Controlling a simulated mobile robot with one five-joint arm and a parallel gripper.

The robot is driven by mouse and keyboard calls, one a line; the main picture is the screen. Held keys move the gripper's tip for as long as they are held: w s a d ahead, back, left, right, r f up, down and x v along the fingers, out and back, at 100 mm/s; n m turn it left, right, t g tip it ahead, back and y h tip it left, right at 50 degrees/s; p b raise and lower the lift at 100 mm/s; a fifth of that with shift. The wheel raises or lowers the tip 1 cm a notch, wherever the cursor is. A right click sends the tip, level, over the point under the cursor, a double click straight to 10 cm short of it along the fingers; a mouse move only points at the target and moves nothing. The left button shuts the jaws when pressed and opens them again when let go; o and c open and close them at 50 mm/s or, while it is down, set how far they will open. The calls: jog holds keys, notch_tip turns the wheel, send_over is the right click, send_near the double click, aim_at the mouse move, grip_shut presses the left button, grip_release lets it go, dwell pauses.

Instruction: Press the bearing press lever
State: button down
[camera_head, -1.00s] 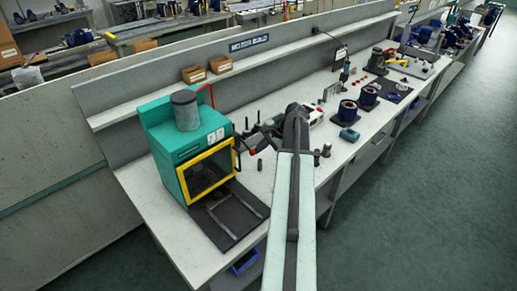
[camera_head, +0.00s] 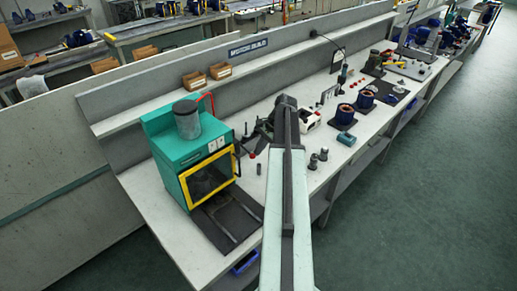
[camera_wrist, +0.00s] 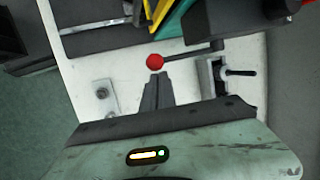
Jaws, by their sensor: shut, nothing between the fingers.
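The bearing press lever is a dark rod (camera_wrist: 190,54) with a red ball knob (camera_wrist: 154,61) at its left end in the wrist view. The rod runs right towards a dark press body (camera_wrist: 232,22). My gripper (camera_wrist: 157,77) is shut and empty, its fingertips just below the red knob in the picture; I cannot tell whether they touch it. My arm covers my gripper and part of the press there.
A green oven with a yellow-framed door (camera_head: 208,176) stands left on the bench, with a dark mat (camera_head: 228,222) before it. Small metal parts (camera_head: 318,160) stand right of my arm. In the wrist view, a metal fixture with a black handle (camera_wrist: 212,78) is close right of my fingers.

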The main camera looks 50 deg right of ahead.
jog(key=r+p, duration=0.2)
jog(key=w+r+p, duration=0.1)
jog(key=r+p, duration=0.1)
jog(key=shift+w+r, duration=0.15)
jog(key=shift+r, duration=0.3)
jog(key=shift+r+p, duration=0.65)
jog(key=shift+p, duration=0.15)
